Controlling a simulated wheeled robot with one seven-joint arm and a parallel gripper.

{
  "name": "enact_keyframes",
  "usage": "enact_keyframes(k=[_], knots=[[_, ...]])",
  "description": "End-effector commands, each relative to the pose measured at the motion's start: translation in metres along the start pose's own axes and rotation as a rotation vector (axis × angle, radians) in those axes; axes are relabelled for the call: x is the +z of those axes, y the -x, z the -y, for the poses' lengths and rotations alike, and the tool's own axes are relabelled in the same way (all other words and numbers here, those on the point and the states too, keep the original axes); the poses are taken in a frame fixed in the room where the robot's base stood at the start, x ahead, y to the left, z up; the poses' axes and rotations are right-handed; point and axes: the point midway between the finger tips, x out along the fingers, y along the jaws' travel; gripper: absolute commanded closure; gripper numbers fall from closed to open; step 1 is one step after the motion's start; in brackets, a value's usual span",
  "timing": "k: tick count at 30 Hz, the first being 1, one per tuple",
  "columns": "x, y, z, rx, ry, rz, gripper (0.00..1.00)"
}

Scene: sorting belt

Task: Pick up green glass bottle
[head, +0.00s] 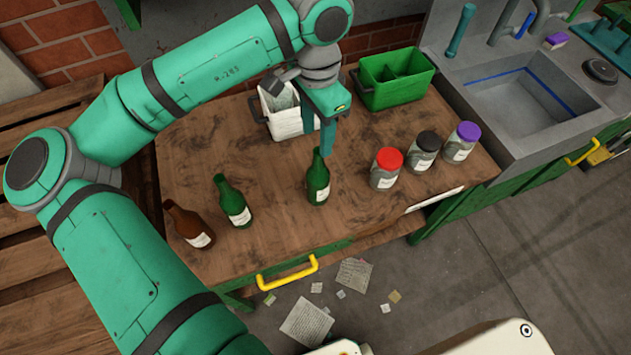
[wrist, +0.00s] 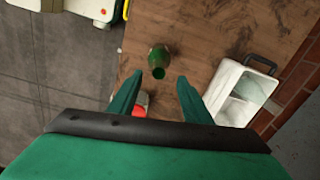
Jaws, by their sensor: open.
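Two green glass bottles stand upright on the wooden worktop in the head view: one near the front middle (head: 318,187), the other further left (head: 235,206). My gripper (head: 324,148) points down just behind and above the middle bottle's neck, its jaws open and empty. In the wrist view a green bottle (wrist: 158,57) appears from above, just beyond the gap between my two fingertips (wrist: 160,78). The fingers look apart from it. The second green bottle cannot be made out in the wrist view.
A brown bottle (head: 190,226) stands at the left front. Jars with red (head: 386,175), black (head: 423,158) and purple (head: 460,148) lids stand to the right. A white bin (head: 283,123) and a green divided crate (head: 394,92) are behind. A sink (head: 530,98) adjoins the right end.

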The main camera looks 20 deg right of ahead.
Motion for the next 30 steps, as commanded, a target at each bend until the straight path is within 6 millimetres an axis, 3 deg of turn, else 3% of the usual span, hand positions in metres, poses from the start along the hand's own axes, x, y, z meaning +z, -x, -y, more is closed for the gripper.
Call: enact_keyframes(k=[3,11,19,30], knots=[[-0.002,-0.016,-0.001,0.0,-0.004,0.0,0.55],[-0.001,-0.033,0.001,-0.001,0.001,-0.001,0.55],[0.002,-0.07,0.002,0.0,0.007,-0.001,0.55],[0.0,-0.078,0.002,-0.001,0.005,-0.002,0.58]])
